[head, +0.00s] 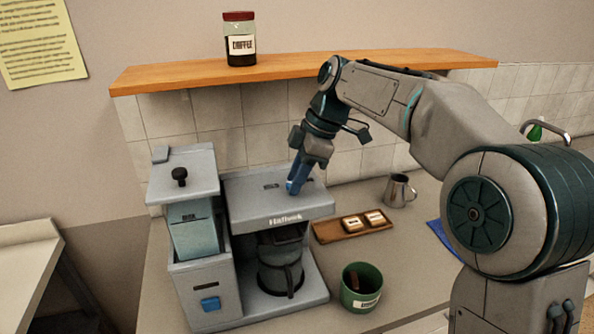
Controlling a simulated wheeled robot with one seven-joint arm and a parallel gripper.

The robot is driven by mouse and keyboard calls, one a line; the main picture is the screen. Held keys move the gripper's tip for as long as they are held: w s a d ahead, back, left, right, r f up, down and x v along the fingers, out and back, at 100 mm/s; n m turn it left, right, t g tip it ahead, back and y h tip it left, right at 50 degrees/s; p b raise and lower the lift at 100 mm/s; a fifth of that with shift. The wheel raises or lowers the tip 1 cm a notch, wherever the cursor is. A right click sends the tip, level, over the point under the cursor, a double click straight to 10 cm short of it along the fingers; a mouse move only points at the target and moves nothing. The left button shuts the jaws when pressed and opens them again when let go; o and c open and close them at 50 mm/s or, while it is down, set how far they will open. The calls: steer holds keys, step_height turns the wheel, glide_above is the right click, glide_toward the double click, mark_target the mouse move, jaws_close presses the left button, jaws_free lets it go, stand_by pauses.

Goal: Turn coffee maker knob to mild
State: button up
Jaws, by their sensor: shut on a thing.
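The grey coffee maker (276,208) stands on the counter, with a dark carafe (280,267) in its bay. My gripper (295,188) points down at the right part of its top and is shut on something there. The thing between the fingers is hidden; it is at the place of a knob, but I cannot read its setting. A black knob (180,174) stands on the taller grey unit (203,282) at the left, apart from my gripper.
A wooden tray (325,237) with two small labelled pieces, a metal mug (399,190) and a green container (361,290) stand right of the machine. A wooden shelf (180,77) with a coffee jar (240,40) hangs behind my gripper. Bare counter (415,245) lies at the right.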

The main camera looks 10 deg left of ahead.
steer(key=shift+w+r+n+g+p, duration=0.1)
steer(key=shift+n+g+p, duration=0.25)
steer(key=shift+n, duration=0.65)
steer(key=o, duration=1)
steer(key=v, duration=0.7)
steer(key=p+v, duration=0.1)
steer(key=v, duration=0.5)
steer(key=shift+w+a+r, duration=0.1)
steer(key=shift+w+r, duration=0.05)
steer(key=shift+r, duration=0.25)
